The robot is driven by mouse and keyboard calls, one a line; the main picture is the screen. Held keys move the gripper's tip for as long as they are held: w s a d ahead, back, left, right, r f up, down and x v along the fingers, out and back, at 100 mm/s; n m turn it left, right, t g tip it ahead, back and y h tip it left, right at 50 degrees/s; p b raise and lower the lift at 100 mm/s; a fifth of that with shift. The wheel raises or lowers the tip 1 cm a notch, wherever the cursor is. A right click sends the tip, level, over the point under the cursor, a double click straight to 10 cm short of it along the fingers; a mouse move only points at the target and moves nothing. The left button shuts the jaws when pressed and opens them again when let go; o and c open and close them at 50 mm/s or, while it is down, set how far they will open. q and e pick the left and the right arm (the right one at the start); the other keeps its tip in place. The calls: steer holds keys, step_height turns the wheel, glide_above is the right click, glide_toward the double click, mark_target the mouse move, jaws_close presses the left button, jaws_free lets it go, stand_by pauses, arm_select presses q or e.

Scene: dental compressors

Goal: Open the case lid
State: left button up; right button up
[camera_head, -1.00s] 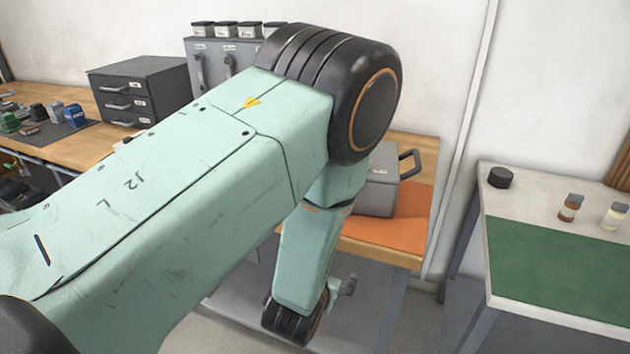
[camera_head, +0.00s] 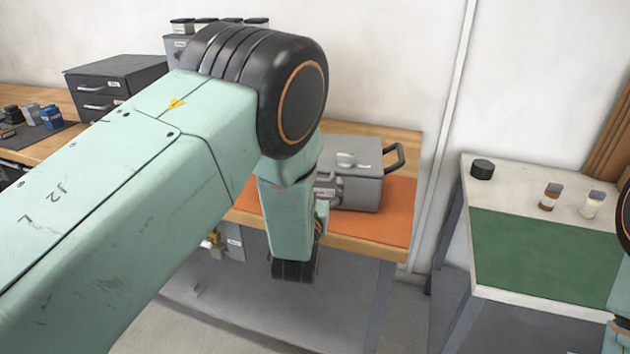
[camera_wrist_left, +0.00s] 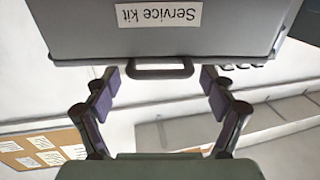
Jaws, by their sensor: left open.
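The grey case (camera_head: 362,180) stands on an orange mat on the wooden bench in the head view, and its lid (camera_head: 345,152) looks shut. A dark handle (camera_head: 400,158) sticks out at its right end. My left gripper (camera_head: 324,192) is at the near left of the case, mostly hidden by my arm. In the left wrist view the case (camera_wrist_left: 80,30) shows upside down with a "Service kit" label. A dark handle (camera_wrist_left: 160,72) lies between the spread fingers of the left gripper (camera_wrist_left: 160,84), with gaps on both sides. My right gripper is not in view.
The orange mat (camera_head: 390,222) has bare room in front of the case. A side table with a green mat (camera_head: 540,260) stands at right, with a black puck (camera_head: 481,169) and two small bottles. A grey drawer cabinet (camera_head: 115,85) stands at the back left.

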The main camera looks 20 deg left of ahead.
arm_select(q)
steer(key=shift+w+r, duration=0.1)
steer(key=shift+w, duration=0.8)
steer(key=shift+w+a, duration=0.1)
steer(key=c, duration=1.4)
steer(key=shift+o, duration=0.2)
steer(key=shift+r, duration=0.1)
